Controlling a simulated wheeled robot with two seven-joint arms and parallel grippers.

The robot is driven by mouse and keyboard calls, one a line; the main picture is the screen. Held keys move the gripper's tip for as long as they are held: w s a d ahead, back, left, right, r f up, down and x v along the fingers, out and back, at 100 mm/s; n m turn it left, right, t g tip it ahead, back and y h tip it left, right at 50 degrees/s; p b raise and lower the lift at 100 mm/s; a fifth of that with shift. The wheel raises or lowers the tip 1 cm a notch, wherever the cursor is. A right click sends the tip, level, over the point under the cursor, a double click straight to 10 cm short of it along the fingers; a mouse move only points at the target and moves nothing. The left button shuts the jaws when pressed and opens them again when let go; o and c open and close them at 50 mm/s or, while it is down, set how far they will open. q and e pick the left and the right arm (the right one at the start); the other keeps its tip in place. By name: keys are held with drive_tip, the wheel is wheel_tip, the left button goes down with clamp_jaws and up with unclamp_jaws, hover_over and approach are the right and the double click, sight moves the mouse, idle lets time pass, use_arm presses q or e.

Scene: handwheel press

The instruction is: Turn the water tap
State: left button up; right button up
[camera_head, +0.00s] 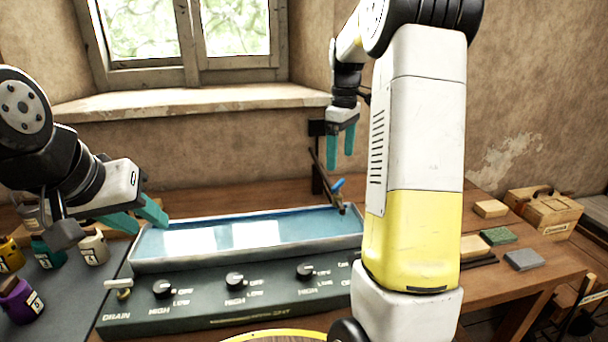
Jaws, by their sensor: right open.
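The water tap (339,186) has a small blue handle and a dark spout at the back right of a long trough (140,258) of blue water. My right gripper (341,166) has teal fingers pointing down and is open and empty. It appears just above the blue handle in the picture, apart from it. My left gripper (152,228) has teal fingers at the trough's left end and looks open and empty. My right arm covers the trough's right end.
Several small jars (94,248) stand at left. Coloured blocks (524,260) and a wooden box (544,209) lie at right.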

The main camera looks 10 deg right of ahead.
sight(338, 183)
drive_tip(key=shift+w+f, duration=0.1)
drive_tip(key=shift+f, duration=0.3)
wheel_tip(338, 183, down, 7)
drive_tip(key=shift+f, duration=0.1)
drive_tip(key=c, duration=1.4)
